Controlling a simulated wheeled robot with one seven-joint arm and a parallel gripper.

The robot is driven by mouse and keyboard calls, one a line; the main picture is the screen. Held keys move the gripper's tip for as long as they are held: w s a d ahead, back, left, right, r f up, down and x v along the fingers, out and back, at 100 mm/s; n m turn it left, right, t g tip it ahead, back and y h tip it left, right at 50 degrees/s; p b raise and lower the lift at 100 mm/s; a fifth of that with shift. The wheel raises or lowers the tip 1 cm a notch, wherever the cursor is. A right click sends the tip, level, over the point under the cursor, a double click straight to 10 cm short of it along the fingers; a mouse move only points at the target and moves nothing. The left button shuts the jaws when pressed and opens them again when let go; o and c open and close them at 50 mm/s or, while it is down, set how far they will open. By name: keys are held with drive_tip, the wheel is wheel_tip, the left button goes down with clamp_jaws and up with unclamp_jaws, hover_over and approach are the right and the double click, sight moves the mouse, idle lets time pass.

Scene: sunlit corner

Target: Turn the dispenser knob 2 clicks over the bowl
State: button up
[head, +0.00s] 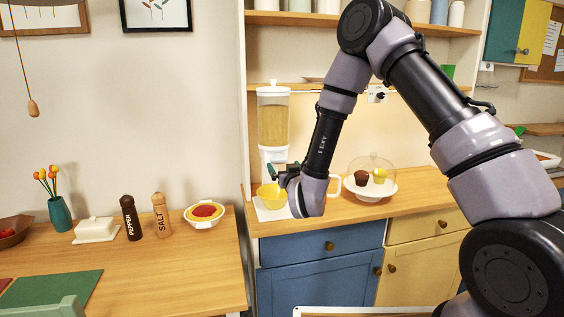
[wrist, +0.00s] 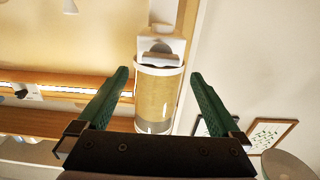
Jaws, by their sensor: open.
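The dispenser (head: 273,120) stands on the counter at the back, a clear container of tan contents over a white lower body. A yellow bowl (head: 268,190) is below it, partly covered by my gripper. My gripper (head: 281,171) is in front of the dispenser's lower part, open, with green fingers. In the wrist view, which looks upside down, the open fingers (wrist: 160,73) stand either side of the dispenser (wrist: 155,98), with nothing gripped. A grey shape on its white lower body (wrist: 160,48) may be the knob; I cannot tell surely. The head view hides the knob.
A glass dome (head: 372,165) with two cupcakes stands right of my gripper on the counter. A shelf (head: 300,84) runs behind the dispenser. On the left table are a salt mill (head: 161,215), a pepper mill (head: 131,218) and a bowl with red contents (head: 205,212).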

sight(281, 161)
drive_tip(key=x, duration=0.6)
drive_tip(key=c, duration=1.3)
drive_tip(key=m, duration=0.4)
drive_tip(key=shift+d+m, duration=0.1)
drive_tip(key=shift+m, duration=0.3)
drive_tip(key=m, duration=0.4)
drive_tip(key=shift+d+f, duration=0.1)
drive_tip(key=shift+f, duration=0.05)
drive_tip(key=m, duration=0.5)
drive_tip(key=shift+f, duration=0.1)
drive_tip(key=shift+m, duration=1.9)
